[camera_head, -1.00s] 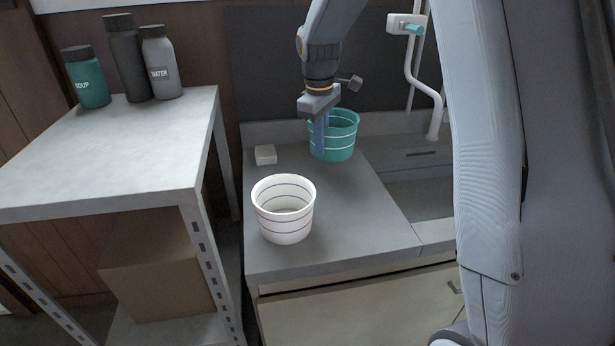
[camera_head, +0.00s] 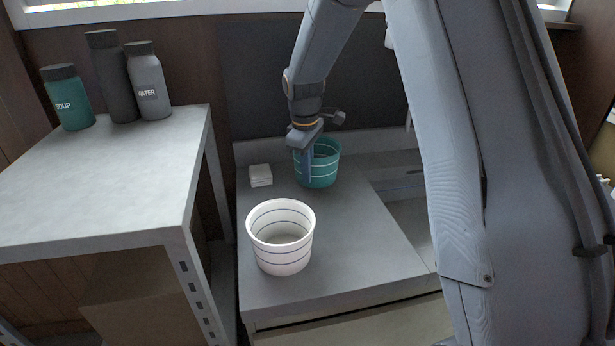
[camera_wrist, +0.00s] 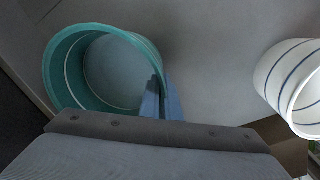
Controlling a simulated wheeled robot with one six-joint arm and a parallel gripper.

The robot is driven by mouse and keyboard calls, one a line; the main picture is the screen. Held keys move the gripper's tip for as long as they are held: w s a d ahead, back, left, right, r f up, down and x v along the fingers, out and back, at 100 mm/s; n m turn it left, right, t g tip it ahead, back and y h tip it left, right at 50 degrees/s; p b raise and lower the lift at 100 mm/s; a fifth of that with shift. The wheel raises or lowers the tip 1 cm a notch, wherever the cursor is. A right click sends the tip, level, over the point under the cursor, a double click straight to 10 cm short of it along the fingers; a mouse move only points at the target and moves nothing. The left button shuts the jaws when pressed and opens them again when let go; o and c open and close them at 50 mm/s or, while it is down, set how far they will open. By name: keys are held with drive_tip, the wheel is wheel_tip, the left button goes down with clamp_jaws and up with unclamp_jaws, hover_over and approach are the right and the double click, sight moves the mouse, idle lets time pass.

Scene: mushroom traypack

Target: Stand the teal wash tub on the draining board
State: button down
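The teal wash tub (camera_head: 318,176), with pale bands, is upright at the back of the grey draining board (camera_head: 345,240) beside the sink. I cannot tell whether its base touches the board. My gripper (camera_head: 308,165) points down at the tub's near left rim. In the wrist view the teal tub (camera_wrist: 62,75) shows its open mouth, and the fingers of my gripper (camera_wrist: 161,102) sit close together with the tub wall between them.
A white tub (camera_head: 280,258) with dark stripes stands nearer on the board. A small white block (camera_head: 260,176) lies at the back left. The sink (camera_head: 412,215) is at right, partly behind my arm. A shelf (camera_head: 100,185) with several bottles stands at left.

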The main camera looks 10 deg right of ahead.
drive_tip(key=shift+f, duration=0.9)
drive_tip(key=shift+f, duration=0.15)
drive_tip(key=c, duration=2)
unclamp_jaws()
wheel_tip(320, 180, up, 12)
drive_tip(key=b, duration=0.2)
drive_tip(key=s+d+f+m, duration=0.1)
drive_tip(key=s+f+m, duration=0.2)
drive_tip(key=s, duration=0.6)
drive_tip(key=s+d+f+m, duration=0.1)
drive_tip(key=s+f+m, duration=0.3)
drive_tip(key=s, duration=0.6)
drive_tip(key=s+d+f+m, duration=0.1)
drive_tip(key=s+f+m, duration=0.2)
drive_tip(key=s, duration=0.7)
drive_tip(key=shift+s+d+f+m+y, duration=0.1)
drive_tip(key=shift+d+f+m+y, duration=0.1)
drive_tip(key=shift+f, duration=0.2)
drive_tip(key=shift+s+d+f+m+y, duration=0.1)
drive_tip(key=shift+f+m, duration=0.1)
drive_tip(key=shift+f, duration=0.15)
